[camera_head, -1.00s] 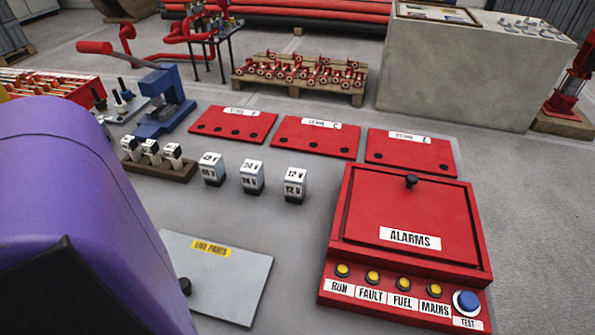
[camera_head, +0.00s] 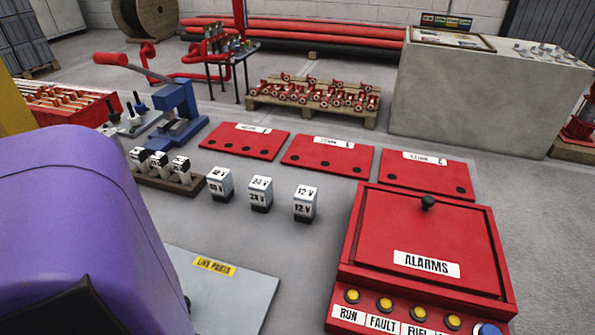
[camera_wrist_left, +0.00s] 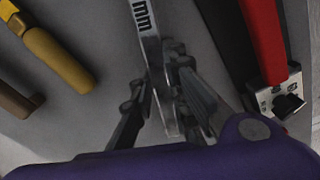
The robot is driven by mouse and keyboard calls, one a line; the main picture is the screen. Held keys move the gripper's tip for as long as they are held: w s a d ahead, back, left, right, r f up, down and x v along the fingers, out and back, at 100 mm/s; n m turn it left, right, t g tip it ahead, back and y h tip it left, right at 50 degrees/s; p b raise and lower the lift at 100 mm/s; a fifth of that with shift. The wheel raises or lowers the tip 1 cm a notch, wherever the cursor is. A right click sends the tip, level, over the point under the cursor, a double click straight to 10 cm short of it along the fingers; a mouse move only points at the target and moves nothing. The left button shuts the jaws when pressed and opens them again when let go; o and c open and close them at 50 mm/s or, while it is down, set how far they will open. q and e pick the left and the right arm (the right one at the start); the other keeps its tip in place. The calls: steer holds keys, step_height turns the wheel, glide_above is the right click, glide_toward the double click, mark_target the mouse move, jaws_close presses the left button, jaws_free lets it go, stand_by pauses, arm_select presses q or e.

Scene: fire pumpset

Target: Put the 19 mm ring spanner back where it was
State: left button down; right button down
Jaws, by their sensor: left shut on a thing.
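A flat grey metal spanner (camera_wrist_left: 147,32) shows in the left wrist view, with "mm" printed on its shaft. The number before "mm" is cut off by the top edge, so its size cannot be read, and its ring ends are not visible. My left gripper (camera_wrist_left: 163,98) is shut on the spanner's shaft, with the lower end between its dark fingers. In the head view my purple left arm fills the lower left, and neither the left gripper nor the spanner shows there. My right gripper is in no view.
The wrist view shows a yellow handle (camera_wrist_left: 60,58) at left and a red bar (camera_wrist_left: 265,40) at right. The head view shows a red ALARMS box (camera_head: 425,235), a grey plate (camera_head: 235,295), several white blocks (camera_head: 262,192), red panels (camera_head: 328,155) and a blue vice (camera_head: 175,115).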

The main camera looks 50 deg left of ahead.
arm_select(q)
steer(key=shift+f, duration=0.15)
steer(key=c, duration=1.7)
jaws_free()
